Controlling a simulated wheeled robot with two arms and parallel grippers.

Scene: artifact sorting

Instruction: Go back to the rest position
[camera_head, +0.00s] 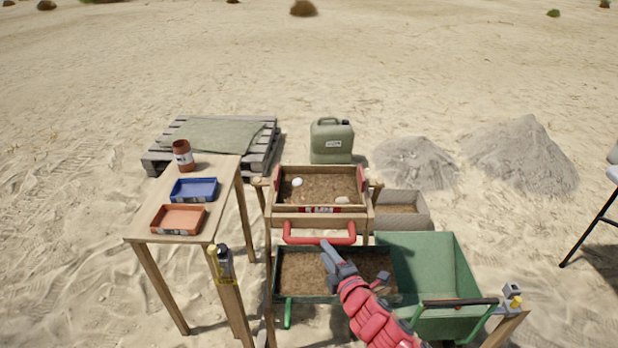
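My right gripper (355,261) comes in from the bottom right on a red arm. It is over the lower dark green tray of soil (322,275) and in front of the wooden sieve box (330,187). Its two grey fingers look spread apart, with nothing seen between them. The sieve box holds soil, a white piece (297,182) and a pale piece (342,200). A red handle (319,239) is at its front. My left gripper is not in view.
A wooden table (150,222) at left holds a blue tray (194,189), an orange tray (179,219) and a brown jar (183,155). A green wheelbarrow (425,262) stands at right. A green jerrycan (331,141) is behind the sieve. Open sand lies beyond.

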